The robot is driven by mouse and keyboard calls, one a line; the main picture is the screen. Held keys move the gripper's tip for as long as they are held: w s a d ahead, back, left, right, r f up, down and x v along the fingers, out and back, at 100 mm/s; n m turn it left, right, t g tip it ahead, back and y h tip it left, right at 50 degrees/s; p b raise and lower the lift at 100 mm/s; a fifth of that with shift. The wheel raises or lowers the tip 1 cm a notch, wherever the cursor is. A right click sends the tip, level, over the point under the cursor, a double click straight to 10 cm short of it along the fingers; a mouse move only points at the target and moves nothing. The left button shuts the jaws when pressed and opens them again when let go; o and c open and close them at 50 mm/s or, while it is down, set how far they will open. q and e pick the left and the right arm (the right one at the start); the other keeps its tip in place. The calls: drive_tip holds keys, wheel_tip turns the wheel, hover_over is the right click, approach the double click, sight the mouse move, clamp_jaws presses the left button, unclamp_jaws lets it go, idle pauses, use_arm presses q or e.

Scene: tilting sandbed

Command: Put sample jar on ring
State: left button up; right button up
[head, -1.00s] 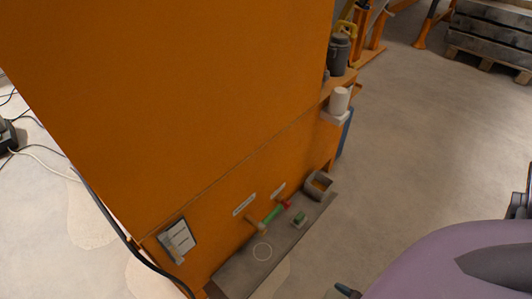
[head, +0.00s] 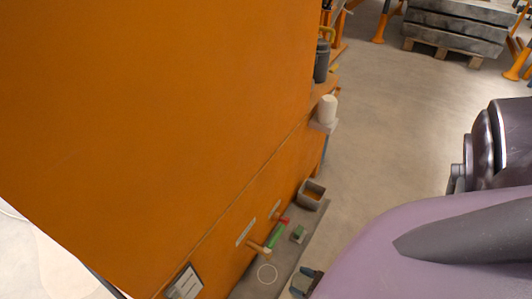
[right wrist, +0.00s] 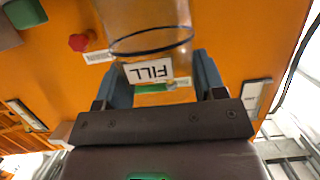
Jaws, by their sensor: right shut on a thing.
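The sample jar (right wrist: 148,25) is clear, with a dark line around it and a "FILL" label that reads upside down in the right wrist view. My right gripper (right wrist: 162,72) is shut on it, with a blue finger on each side. In the head view my right gripper (head: 305,280) shows only in part, low in the picture; the jar cannot be made out clearly there. The ring (head: 267,274) is a thin pale circle on the grey shelf (head: 315,240), just left of the gripper, with nothing seen on it. My left gripper is not in view.
A large orange cabinet (head: 150,110) stands left of the shelf. A green handle (head: 276,236), a small green-topped block (head: 298,233) and a grey square holder (head: 311,194) are near the ring. A white cylinder (head: 327,109) stands on a ledge; open floor lies right.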

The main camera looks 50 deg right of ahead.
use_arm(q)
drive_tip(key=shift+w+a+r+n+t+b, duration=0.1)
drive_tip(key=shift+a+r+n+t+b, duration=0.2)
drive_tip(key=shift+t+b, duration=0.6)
use_arm(e)
drive_tip(key=d+r+x, duration=0.1)
drive_tip(key=r+x, duration=0.1)
drive_tip(key=x, duration=1)
drive_tip(key=shift+w+a, duration=0.35)
drive_tip(key=shift+a, duration=0.15)
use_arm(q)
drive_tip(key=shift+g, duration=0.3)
use_arm(e)
drive_tip(key=shift+f, duration=0.1)
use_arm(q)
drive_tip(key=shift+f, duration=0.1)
use_arm(e)
drive_tip(key=o, duration=1.2)
drive_tip(key=shift+c, duration=0.2)
